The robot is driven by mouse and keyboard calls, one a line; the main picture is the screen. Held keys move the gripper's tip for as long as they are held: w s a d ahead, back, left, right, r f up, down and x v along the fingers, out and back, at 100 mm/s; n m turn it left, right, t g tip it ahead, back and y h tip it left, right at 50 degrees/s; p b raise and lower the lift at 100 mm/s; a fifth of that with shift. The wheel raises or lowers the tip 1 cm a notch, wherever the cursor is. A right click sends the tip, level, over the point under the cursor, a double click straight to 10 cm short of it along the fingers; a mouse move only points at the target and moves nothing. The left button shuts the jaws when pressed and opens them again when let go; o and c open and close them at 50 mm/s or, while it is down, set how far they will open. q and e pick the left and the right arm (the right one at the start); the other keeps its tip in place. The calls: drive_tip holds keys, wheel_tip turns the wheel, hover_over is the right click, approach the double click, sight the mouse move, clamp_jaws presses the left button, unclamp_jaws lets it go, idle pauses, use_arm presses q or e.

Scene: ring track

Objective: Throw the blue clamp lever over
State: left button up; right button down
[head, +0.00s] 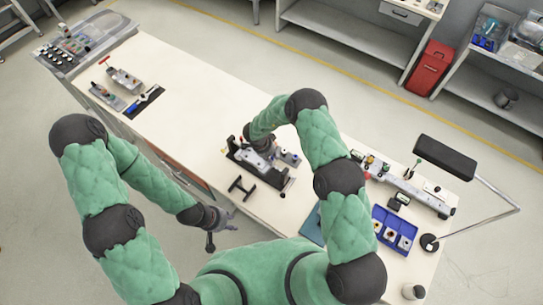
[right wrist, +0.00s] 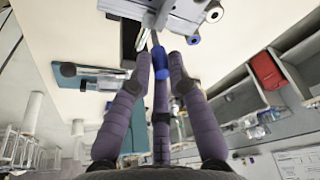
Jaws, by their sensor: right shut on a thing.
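The blue clamp lever (right wrist: 159,62) shows in the right wrist view between my right gripper's fingers. My right gripper (right wrist: 160,75) is shut on it. The lever joins a grey metal fixture (right wrist: 180,12), which has round blue-tipped ends. In the head view my right gripper (head: 260,150) is over the fixture (head: 252,160) on its dark base in the middle of the table, and it hides the lever there. My left gripper (head: 221,231) is empty and off the table's near edge, with its fingers spread apart.
A black H-shaped piece (head: 241,187) lies near the fixture. Another small fixture (head: 125,80) and a blue-handled tool (head: 133,106) lie at left. A rail device (head: 410,188), blue tray (head: 393,217) and lamp (head: 445,157) stand at right. The table between left items and fixture is clear.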

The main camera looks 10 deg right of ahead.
drive_tip(key=shift+w+r, duration=0.15)
drive_tip(key=shift+w, duration=0.05)
drive_tip(key=c, duration=1.4)
unclamp_jaws()
drive_tip(key=shift+o, duration=0.9)
drive_tip(key=shift+s, duration=0.1)
drive_tip(key=v, duration=1.1)
drive_tip(key=shift+r, duration=0.4)
drive_tip(key=shift+a, duration=0.1)
